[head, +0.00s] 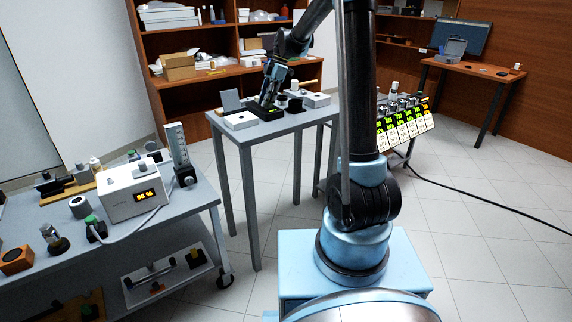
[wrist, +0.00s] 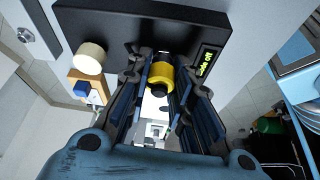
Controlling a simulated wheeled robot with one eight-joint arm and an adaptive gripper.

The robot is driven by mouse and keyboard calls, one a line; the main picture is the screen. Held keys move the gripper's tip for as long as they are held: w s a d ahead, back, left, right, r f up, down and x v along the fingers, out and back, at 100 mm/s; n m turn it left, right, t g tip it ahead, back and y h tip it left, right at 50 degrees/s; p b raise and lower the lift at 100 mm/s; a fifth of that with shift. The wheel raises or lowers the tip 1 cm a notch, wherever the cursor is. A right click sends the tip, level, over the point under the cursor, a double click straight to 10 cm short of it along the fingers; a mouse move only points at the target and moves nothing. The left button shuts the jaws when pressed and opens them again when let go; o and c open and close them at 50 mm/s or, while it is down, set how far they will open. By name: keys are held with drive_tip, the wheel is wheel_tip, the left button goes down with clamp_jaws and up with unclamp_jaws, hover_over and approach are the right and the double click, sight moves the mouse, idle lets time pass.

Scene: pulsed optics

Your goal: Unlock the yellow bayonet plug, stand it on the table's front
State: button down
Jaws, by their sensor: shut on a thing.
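The yellow bayonet plug (wrist: 159,76) has a yellow collar and a dark end. It shows between my fingers in the wrist view, in front of a black box (wrist: 205,22) with a lit green display (wrist: 206,63). My gripper (wrist: 160,90) is shut on the plug. I cannot tell whether the plug is still seated in the box. In the head view my gripper (head: 268,102) points down at the black box (head: 262,113) on the grey table (head: 285,128). The plug is hidden there.
On the table, a white box (head: 240,120) stands left of the black box, with a grey upright panel (head: 230,100) behind. Another white box (head: 316,100) and dark round parts (head: 295,105) stand to the right. A cluttered bench (head: 190,205) is at left.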

drive_tip(key=shift+r, duration=0.15)
drive_tip(key=shift+r, duration=2.6)
